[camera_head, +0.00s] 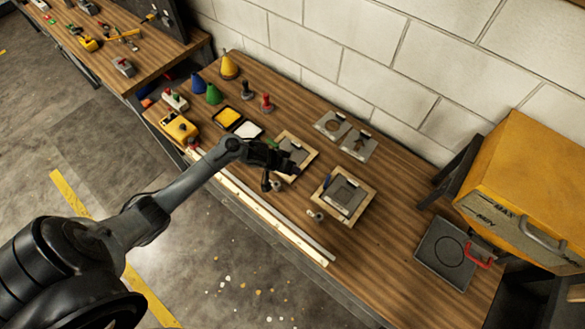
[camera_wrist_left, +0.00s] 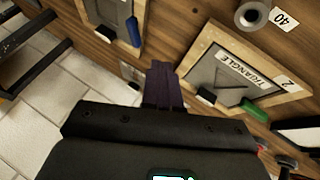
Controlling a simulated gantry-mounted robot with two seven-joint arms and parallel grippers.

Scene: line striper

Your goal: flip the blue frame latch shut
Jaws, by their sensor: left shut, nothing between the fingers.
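The wooden frame with the blue latch (camera_head: 327,184) lies on the bench, right of my left gripper (camera_head: 284,164). In the left wrist view the blue latch (camera_wrist_left: 133,31) sits along one edge of its frame; I cannot tell whether it is fully shut. My left gripper (camera_wrist_left: 163,78) is shut and empty, with its dark fingers apart from the latch. A second frame labelled TRIANGLE (camera_wrist_left: 237,69), with a green latch (camera_wrist_left: 254,110), lies on the other side of the fingers and is partly covered by my gripper in the head view. My right gripper is out of view.
A long pale rail (camera_head: 265,212) runs along the bench's front. Stencil plates (camera_head: 345,135) lie behind the frames. Paint trays, cones (camera_head: 229,66) and stamps stand at the left. A yellow machine (camera_head: 520,170) stands at the right.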

